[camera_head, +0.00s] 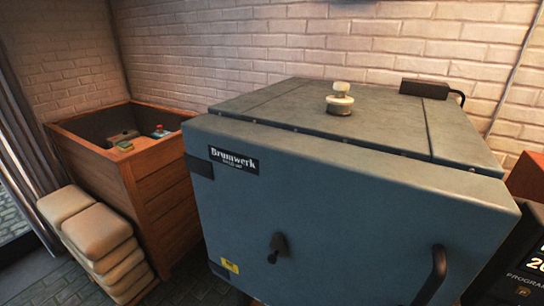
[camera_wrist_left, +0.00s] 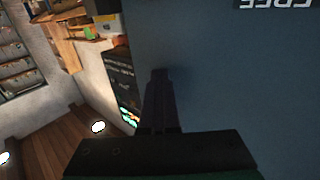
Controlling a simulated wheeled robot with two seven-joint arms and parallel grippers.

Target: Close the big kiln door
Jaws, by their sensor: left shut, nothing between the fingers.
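The big kiln (camera_head: 380,120) is a grey-blue box in the middle and right of the head view. In the left wrist view, my left gripper (camera_wrist_left: 160,75) is shut and empty, close in front of a blue panel (camera_wrist_left: 235,75). Contact is unclear. My right gripper is not in view.
A wooden bin (camera_head: 165,195) with small items stands left of the kiln, beside stacked tan bags (camera_head: 95,235). A brick wall (camera_head: 250,45) is behind. A dark control panel (camera_head: 525,260) is at the right edge. A pale plug (camera_head: 340,100) sits on the kiln top.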

